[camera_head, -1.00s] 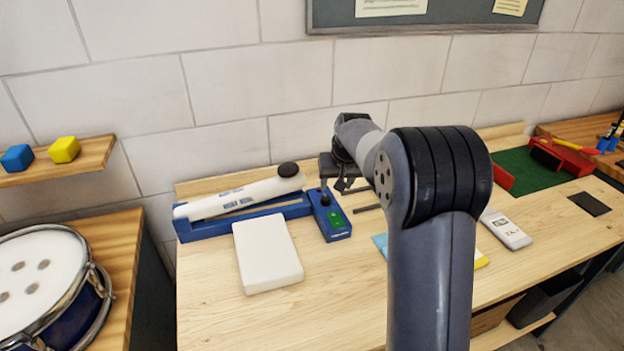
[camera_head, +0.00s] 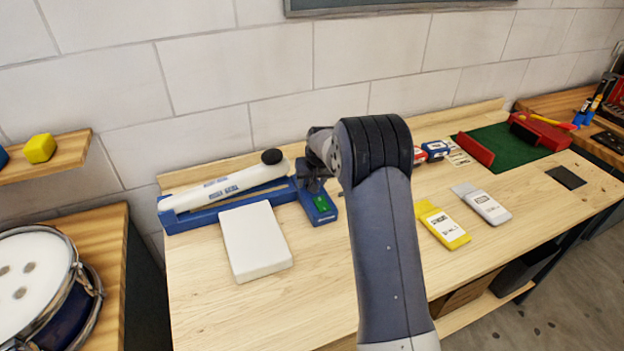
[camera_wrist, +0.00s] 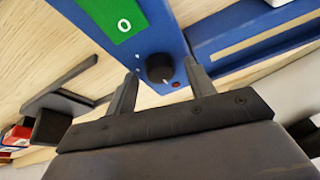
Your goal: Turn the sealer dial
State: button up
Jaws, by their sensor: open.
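The sealer has a blue base (camera_head: 180,221) and a long white arm (camera_head: 222,185) with a black round end, at the back left of the bench. Its blue control box (camera_head: 326,217) has a green panel (camera_head: 321,204), which reads 0 in the wrist view (camera_wrist: 120,22). The black dial (camera_wrist: 160,67) sits on that box; in the head view my gripper and arm hide it. My gripper (camera_wrist: 160,72) is open, pointing at the box, with one finger on each side of the dial in the picture. I cannot tell whether either finger touches it.
A white block (camera_head: 254,241) lies left of the control box. A dark T-shaped piece (camera_wrist: 65,95) is beside the box. Yellow (camera_head: 443,226) and grey (camera_head: 482,205) packets lie to the right. A green mat (camera_head: 505,148) is at far right. The bench front is clear.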

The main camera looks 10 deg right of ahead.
jog(key=shift+f, duration=0.1)
jog(key=shift+c, duration=0.2)
jog(key=c, duration=0.9)
jog(key=m+b, duration=0.1)
jog(key=m+h+b, duration=0.1)
jog(key=m, duration=0.1)
jog(key=shift+a+f, duration=0.1)
jog(key=shift+a, duration=0.1)
jog(key=shift+m+h+b, duration=0.4)
jog(key=shift+m+b, duration=0.05)
jog(key=shift+m, duration=0.25)
